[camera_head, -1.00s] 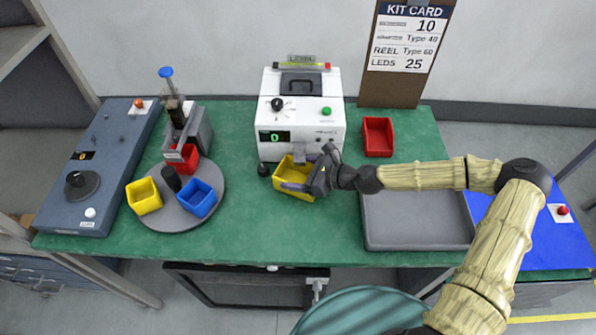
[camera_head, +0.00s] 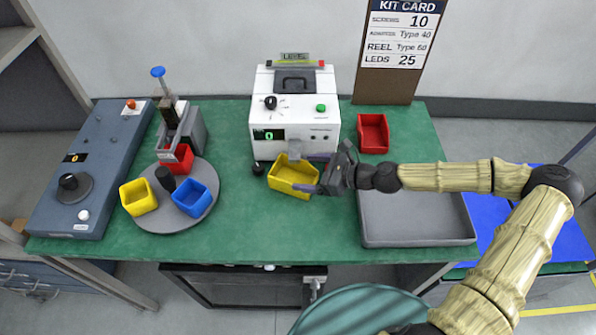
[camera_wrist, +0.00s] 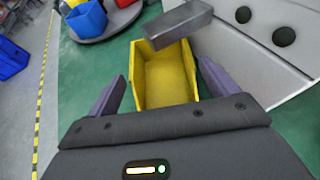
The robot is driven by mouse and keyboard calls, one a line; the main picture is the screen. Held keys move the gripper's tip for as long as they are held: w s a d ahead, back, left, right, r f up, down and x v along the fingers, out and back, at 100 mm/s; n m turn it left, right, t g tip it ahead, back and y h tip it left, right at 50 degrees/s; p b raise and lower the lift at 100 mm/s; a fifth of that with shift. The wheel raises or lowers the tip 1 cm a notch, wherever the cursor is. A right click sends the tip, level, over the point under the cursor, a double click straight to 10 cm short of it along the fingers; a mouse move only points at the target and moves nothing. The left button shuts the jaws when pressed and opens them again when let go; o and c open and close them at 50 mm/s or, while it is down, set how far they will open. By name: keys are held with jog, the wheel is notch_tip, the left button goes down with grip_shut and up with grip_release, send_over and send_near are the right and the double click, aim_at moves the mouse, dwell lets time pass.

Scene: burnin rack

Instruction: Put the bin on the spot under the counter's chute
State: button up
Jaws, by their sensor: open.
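The yellow bin (camera_head: 290,187) stands on the green table right at the front of the white counter (camera_head: 294,109), below its grey chute (camera_head: 294,150). In the wrist view the bin (camera_wrist: 168,78) lies ahead, with the chute (camera_wrist: 178,22) over its far part. My gripper (camera_head: 314,172) is open at the bin's right side. Its purple fingers (camera_wrist: 160,82) reach to either side of the bin's near end, with gaps showing in the wrist view. The spot under the bin is hidden.
A red bin (camera_head: 373,134) stands right of the counter, and a grey tray (camera_head: 415,238) lies below my forearm. At left are a round turntable (camera_head: 160,222) with several bins and a blue-grey console (camera_head: 100,165). Green table is clear in front of the bin.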

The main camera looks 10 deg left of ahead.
jog(key=v, duration=0.6)
jog(key=shift+d, duration=0.2)
